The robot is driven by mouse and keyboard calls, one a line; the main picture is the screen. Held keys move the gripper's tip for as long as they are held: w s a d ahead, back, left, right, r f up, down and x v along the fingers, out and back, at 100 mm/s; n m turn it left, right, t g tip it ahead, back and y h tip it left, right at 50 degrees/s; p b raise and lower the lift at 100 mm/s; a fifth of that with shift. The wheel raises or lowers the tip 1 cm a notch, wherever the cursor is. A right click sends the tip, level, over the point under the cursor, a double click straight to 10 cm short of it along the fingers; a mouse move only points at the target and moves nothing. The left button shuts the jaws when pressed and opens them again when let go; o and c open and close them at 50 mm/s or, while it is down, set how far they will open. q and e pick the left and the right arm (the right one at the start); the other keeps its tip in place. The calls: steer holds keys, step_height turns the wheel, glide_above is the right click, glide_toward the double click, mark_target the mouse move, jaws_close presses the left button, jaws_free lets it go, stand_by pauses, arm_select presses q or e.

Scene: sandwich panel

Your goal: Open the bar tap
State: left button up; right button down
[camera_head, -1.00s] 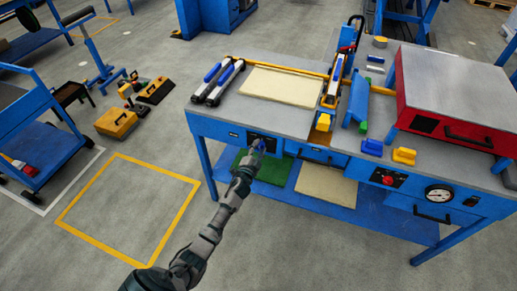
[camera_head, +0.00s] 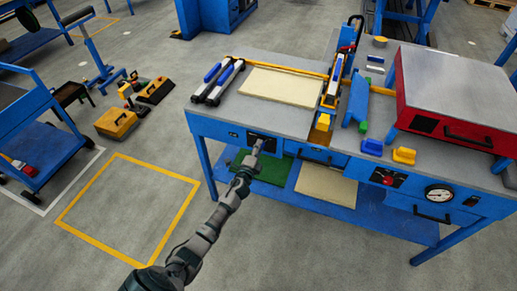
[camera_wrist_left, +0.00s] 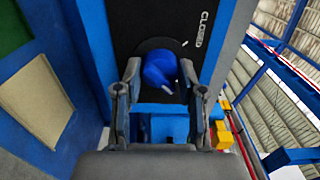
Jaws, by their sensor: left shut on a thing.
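The bar tap is a rounded blue handle (camera_wrist_left: 160,68) on a black round base, set in a black panel (camera_wrist_left: 145,22) marked "CLOSED" in the left wrist view. In the head view, this dark panel (camera_head: 270,143) is on the blue front of the workbench, and the handle is hidden by my gripper. My left gripper (camera_head: 257,145) is at the panel. In the left wrist view its fingers (camera_wrist_left: 160,80) stand on either side of the handle and are shut on it. The handle's exact angle is hard to read. My right gripper is not in view.
The workbench top (camera_head: 290,121) holds a cream panel (camera_head: 283,86), blue-and-white tools (camera_head: 217,83) and a red press (camera_head: 450,90). A red knob (camera_head: 388,180) and gauge (camera_head: 438,194) are further right on the front.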

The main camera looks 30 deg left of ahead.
arm_select(q)
steer(key=shift+f, duration=0.2)
steer(key=o, duration=0.9)
steer(key=shift+o, duration=1.2)
steer(key=shift+w, duration=0.1)
steer(key=shift+a, duration=0.1)
steer(key=v, duration=1.2)
steer(key=shift+f, duration=0.15)
